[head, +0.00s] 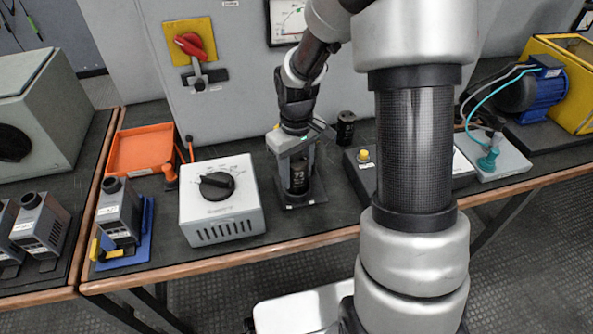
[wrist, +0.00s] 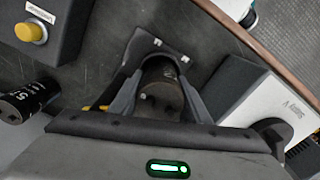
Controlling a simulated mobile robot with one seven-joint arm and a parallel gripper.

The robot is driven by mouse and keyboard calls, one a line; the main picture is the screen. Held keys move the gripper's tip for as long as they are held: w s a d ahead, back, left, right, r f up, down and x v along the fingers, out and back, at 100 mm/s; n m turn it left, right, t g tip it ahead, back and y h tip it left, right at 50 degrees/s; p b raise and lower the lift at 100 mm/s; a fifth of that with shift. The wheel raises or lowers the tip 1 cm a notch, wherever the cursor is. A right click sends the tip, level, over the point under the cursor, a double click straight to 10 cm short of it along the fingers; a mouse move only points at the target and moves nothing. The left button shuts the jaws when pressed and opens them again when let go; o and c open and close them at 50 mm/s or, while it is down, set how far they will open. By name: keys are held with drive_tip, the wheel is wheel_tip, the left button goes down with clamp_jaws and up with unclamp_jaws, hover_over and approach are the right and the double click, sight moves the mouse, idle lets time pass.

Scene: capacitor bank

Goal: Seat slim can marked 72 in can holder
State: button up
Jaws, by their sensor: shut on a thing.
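My gripper (head: 296,155) is shut on a slim black can (head: 299,180) with a pale mark that looks like 72 or 73, too small to be sure. The can is upright at the dark holder plate (head: 288,206), which has small white tags on its front edge. In the wrist view the fingers (wrist: 157,92) close around the can (wrist: 160,78), and the holder plate (wrist: 139,47) shows beyond it. I cannot tell whether the can's foot is inside the holder or just above it; the fingers and can hide the socket.
A second black can (head: 346,128) stands behind to the right; it also shows in the wrist view (wrist: 28,98). A white dial box (head: 222,215) is close on the left. A dark box with a yellow button (head: 363,155) is on the right. The panel wall is behind.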

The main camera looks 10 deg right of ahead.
drive_tip(key=shift+f+b, duration=0.4)
drive_tip(key=shift+f, duration=0.3)
drive_tip(key=o, duration=1.4)
drive_tip(key=shift+r, duration=0.1)
wheel_tip(320, 180, up, 17)
drive_tip(key=p, duration=0.4)
drive_tip(key=shift+r, duration=0.15)
